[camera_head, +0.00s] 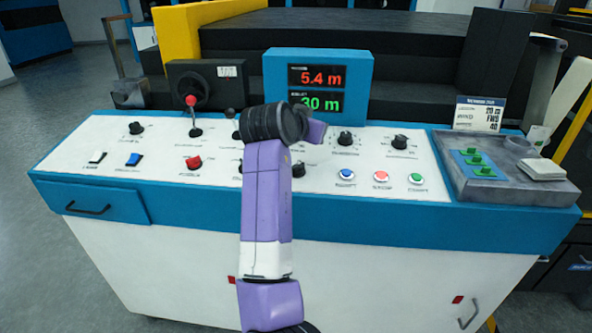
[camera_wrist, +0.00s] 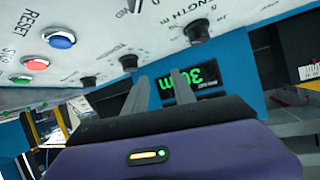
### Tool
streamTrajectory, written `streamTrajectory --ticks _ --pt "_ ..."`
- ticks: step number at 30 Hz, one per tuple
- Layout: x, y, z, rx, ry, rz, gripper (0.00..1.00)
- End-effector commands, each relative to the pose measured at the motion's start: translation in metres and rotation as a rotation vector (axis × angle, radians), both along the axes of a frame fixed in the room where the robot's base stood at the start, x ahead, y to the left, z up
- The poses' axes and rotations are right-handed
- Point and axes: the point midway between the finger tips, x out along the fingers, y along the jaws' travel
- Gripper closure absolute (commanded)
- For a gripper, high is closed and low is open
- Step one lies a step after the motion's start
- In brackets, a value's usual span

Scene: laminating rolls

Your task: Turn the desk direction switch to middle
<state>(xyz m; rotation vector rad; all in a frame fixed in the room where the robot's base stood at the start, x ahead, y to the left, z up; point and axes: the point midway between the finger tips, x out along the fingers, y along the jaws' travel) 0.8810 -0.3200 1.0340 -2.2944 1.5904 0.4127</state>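The white desk panel (camera_head: 120,175) carries several black rotary knobs, one of them a black knob (camera_head: 345,138) right of my arm. Its labels are too small to read in the head view, so I cannot tell which control is the direction switch or how it points. A red knob (camera_head: 194,162) and a lever with a red ball (camera_head: 190,100) are on the left part. My gripper (camera_wrist: 160,88) shows in the wrist view with two grey fingers apart and nothing between them. In the head view my arm hides part of the panel's middle.
A blue display box (camera_head: 318,84) reading 5.4 m and 30 m stands behind the panel. A blue button (camera_head: 346,175) labelled RESET, a red one (camera_head: 381,177) and a green one (camera_head: 416,179) are at right front. A grey tray (camera_head: 505,188) is far right.

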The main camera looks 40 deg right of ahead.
Motion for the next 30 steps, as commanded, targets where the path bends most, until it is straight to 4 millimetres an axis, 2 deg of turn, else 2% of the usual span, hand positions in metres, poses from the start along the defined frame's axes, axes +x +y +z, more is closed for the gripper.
streamTrajectory --ticks 5,9,15,18,23,30 --pt "-0.002 0.021 -0.006 0.280 -0.007 -0.153 0.68" --pt "-0.007 0.050 -0.005 0.487 0.010 -0.248 0.68" --pt "-0.014 0.088 0.006 0.687 0.041 -0.325 0.68" --pt "-0.016 0.098 0.009 0.735 0.053 -0.343 0.68" --pt "-0.017 0.099 0.003 0.757 0.060 -0.352 0.68" --pt "-0.015 0.085 -0.030 0.755 0.060 -0.351 0.68"
